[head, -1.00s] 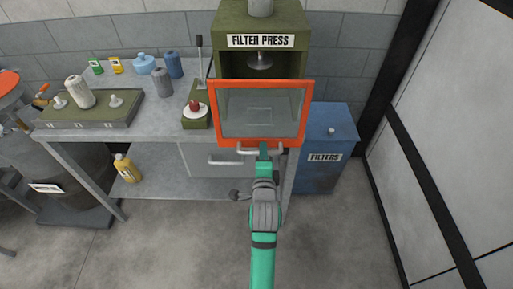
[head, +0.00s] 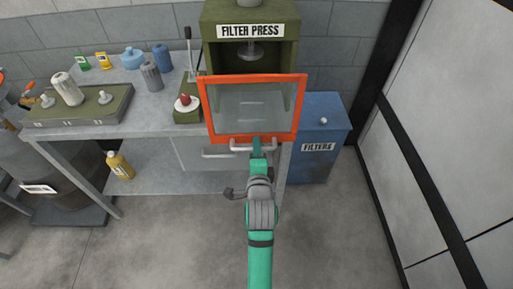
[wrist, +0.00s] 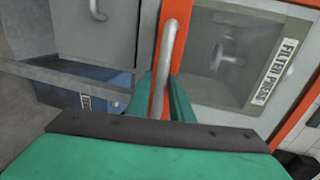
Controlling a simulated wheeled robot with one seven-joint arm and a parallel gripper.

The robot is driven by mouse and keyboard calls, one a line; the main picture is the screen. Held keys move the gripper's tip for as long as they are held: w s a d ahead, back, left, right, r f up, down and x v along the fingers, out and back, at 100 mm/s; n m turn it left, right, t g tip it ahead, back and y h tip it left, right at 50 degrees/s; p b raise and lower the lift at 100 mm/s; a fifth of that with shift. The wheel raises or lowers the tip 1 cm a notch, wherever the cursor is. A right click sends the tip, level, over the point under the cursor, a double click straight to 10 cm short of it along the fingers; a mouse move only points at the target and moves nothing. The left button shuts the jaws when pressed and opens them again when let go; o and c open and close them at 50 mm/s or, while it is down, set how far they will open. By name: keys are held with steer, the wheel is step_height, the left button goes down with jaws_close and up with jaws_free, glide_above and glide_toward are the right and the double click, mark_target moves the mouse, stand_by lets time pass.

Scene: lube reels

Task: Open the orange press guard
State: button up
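The orange press guard (head: 203,112) is a framed clear panel in front of the olive filter press (head: 289,60). Part of the press opening shows above its top edge. The guard's grey bar handle (head: 238,148) is at its lower edge; it also shows in the wrist view (wrist: 169,45). My gripper (head: 257,147) is at this handle. In the wrist view its green fingers (wrist: 160,98) lie close on both sides of the bar and appear shut on it. The fingertips' contact is partly hidden.
A grey workbench (head: 120,135) stands left, with a lever base (head: 187,112), bottles and a filter tray (head: 85,110). A blue filters bin (head: 318,165) stands right of the press. A drawer handle (head: 215,155) is just left of my gripper. The floor in front is clear.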

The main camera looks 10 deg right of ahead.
steer(key=d+v, duration=0.1)
steer(key=v, duration=0.9)
steer(key=shift+s+a, duration=0.35)
steer(key=shift+a, duration=0.15)
steer(key=s+a+f+n, duration=0.4)
steer(key=s+f+n, duration=0.55)
steer(key=s, duration=0.45)
steer(key=s+a+n+y, duration=0.1)
steer(key=s+n, duration=0.8)
steer(key=s, duration=0.8)
steer(key=shift+s+a+f, duration=0.15)
steer(key=shift+a+f, duration=0.15)
steer(key=shift+a, duration=0.05)
steer(key=shift+s+n, duration=0.1)
steer(key=shift+n, duration=0.15)
